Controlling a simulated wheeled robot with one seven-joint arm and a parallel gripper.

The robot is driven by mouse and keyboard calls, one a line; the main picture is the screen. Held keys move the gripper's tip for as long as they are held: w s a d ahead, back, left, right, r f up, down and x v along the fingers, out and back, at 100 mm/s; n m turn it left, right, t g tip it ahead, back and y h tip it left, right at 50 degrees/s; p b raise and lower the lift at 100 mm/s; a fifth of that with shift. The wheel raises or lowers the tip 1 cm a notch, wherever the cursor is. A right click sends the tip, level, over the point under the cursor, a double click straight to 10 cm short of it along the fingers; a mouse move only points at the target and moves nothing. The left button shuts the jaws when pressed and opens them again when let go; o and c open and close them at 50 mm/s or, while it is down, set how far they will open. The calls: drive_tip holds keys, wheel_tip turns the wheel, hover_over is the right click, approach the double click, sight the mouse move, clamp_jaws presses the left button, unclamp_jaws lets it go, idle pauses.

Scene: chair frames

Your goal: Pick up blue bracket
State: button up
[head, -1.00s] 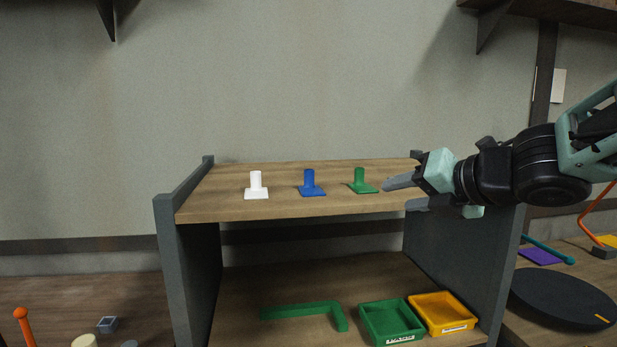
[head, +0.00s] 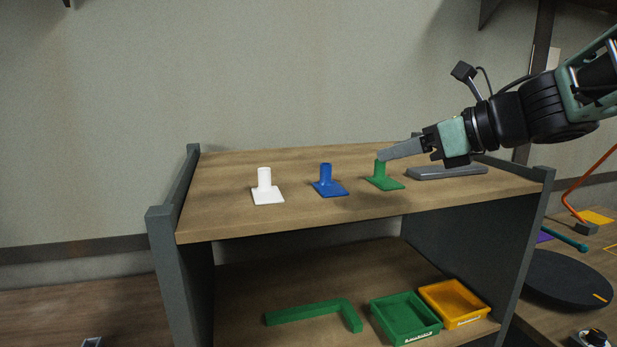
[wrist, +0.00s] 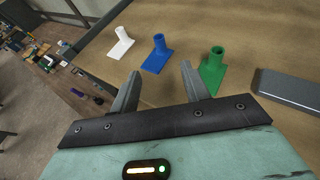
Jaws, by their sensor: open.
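The blue bracket (head: 327,186) stands upright on the top wooden shelf, between a white bracket (head: 266,190) and a green bracket (head: 384,179). It has a flat base and a short round tube. In the wrist view the blue bracket (wrist: 157,56) lies beyond my two fingertips, with nothing between the fingers. My gripper (head: 384,155) is open and empty, to the right of the blue bracket. In the head view a finger's tip overlaps the top of the green bracket's tube. In the wrist view the green bracket (wrist: 213,70) is just right of the right finger.
A flat grey bar (head: 450,173) lies on the shelf right of the green bracket. Grey side panels (head: 172,215) edge the shelf. Below are a green angled piece (head: 315,313), a green tray (head: 436,327) and a yellow tray (head: 482,313). The shelf's front strip is clear.

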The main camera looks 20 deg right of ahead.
sight(329, 165)
drive_tip(key=p+x, duration=0.1)
drive_tip(key=x, duration=1.1)
drive_tip(key=shift+w+a+r+p, duration=0.1)
drive_tip(key=shift+a+r+p, duration=0.05)
drive_tip(key=shift+p, duration=0.15)
drive_tip(key=shift+w+a+p, duration=0.3)
drive_tip(key=shift+w+a, duration=0.05)
drive_tip(key=shift+w, duration=0.1)
drive_tip(key=p+x, duration=0.1)
drive_tip(key=x, duration=0.3)
drive_tip(key=shift+w+a, duration=0.1)
drive_tip(key=shift+w, duration=0.05)
clamp_jaws()
